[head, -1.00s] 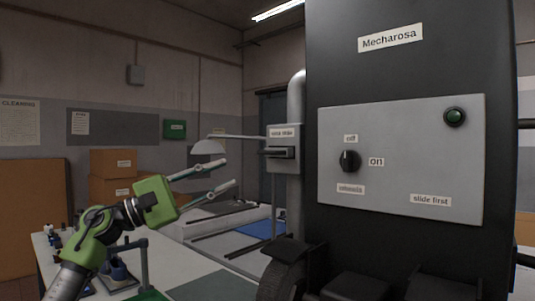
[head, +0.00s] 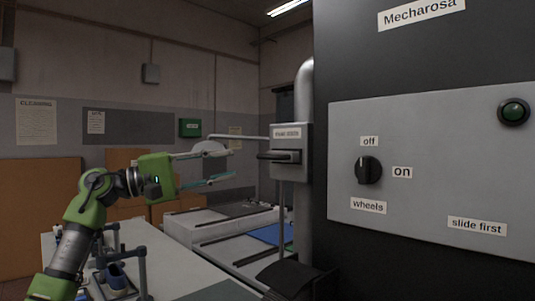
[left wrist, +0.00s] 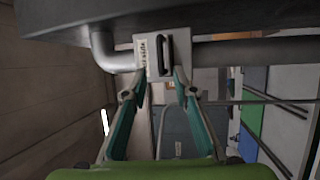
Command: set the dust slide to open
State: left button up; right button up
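The dust slide is a grey box (head: 291,135) with a small label and a dark handle (head: 280,156) in a slot. It sits on the grey pipe left of the black machine. In the left wrist view the slide box (left wrist: 153,60) and its dark handle (left wrist: 167,55) lie ahead, between the fingertips in the picture. My left gripper (head: 233,164) is open and empty, left of the handle and pointing at it, with a visible gap. Its two fingers also show in the left wrist view (left wrist: 160,82). My right gripper is out of view.
A white table (head: 165,265) with shoe-last stands is below my left arm. A lamp arm (head: 238,137) passes behind the gripper.

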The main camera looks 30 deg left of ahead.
aim_at(263, 158)
pick_arm(q)
jog(key=p+x, duration=0.3)
jog(key=x, duration=0.7)
jog(key=shift+r+p, duration=0.1)
jog(key=shift+p, duration=0.2)
jog(key=shift+w+d, duration=0.15)
jog(key=shift+w, duration=0.1)
jog(key=shift+w+d, duration=0.15)
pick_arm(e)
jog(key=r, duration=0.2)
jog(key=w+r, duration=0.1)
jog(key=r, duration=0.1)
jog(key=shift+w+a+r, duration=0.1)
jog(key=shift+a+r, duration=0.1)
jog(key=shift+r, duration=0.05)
pick_arm(q)
grip_shut()
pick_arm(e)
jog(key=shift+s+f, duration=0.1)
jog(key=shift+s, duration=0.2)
